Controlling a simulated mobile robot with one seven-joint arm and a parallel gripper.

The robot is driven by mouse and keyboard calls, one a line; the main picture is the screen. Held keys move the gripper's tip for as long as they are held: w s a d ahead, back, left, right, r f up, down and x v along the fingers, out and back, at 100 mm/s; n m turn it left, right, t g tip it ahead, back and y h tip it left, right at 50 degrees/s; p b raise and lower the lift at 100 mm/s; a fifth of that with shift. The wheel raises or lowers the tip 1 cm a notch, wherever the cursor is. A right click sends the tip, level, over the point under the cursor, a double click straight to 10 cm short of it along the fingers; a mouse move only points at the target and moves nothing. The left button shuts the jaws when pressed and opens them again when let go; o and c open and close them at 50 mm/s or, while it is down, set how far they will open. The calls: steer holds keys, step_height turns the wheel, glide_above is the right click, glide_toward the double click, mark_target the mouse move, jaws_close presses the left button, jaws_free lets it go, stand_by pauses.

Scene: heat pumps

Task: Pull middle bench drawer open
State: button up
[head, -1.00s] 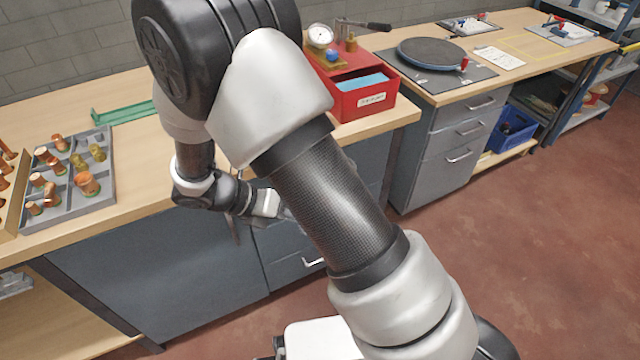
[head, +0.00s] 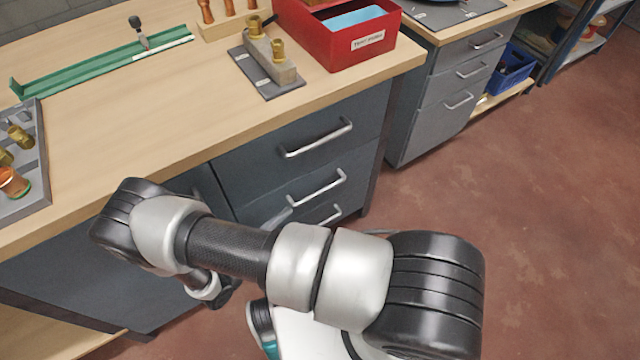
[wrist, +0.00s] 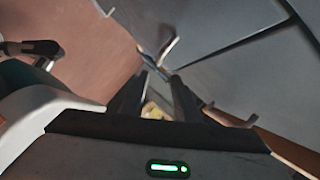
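The bench's drawer stack has a top drawer handle (head: 317,138), a middle drawer handle (head: 317,188) and a lower drawer handle (head: 325,214). The middle drawer's front looks flush with the others. My gripper is mostly hidden behind my arm in the head view. In the wrist view, my gripper (wrist: 162,75) has its two dark fingers apart, with the middle handle (wrist: 168,48) right at the fingertips. I cannot tell whether they touch it. The top handle (wrist: 232,119) is to the right, and the lower handle (wrist: 104,8) is at the upper left.
The wooden benchtop (head: 190,120) above holds a red box (head: 345,45), a grey plate with brass fittings (head: 265,75), a green rail (head: 90,65) and a grey tray (head: 30,200). A second drawer unit (head: 430,130) stands to the right. The reddish floor (head: 520,210) is clear.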

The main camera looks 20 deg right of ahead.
mark_target(319, 194)
steer(key=p+x, duration=0.1)
steer(key=x, duration=1.5)
steer(key=shift+d, duration=0.15)
jaws_close()
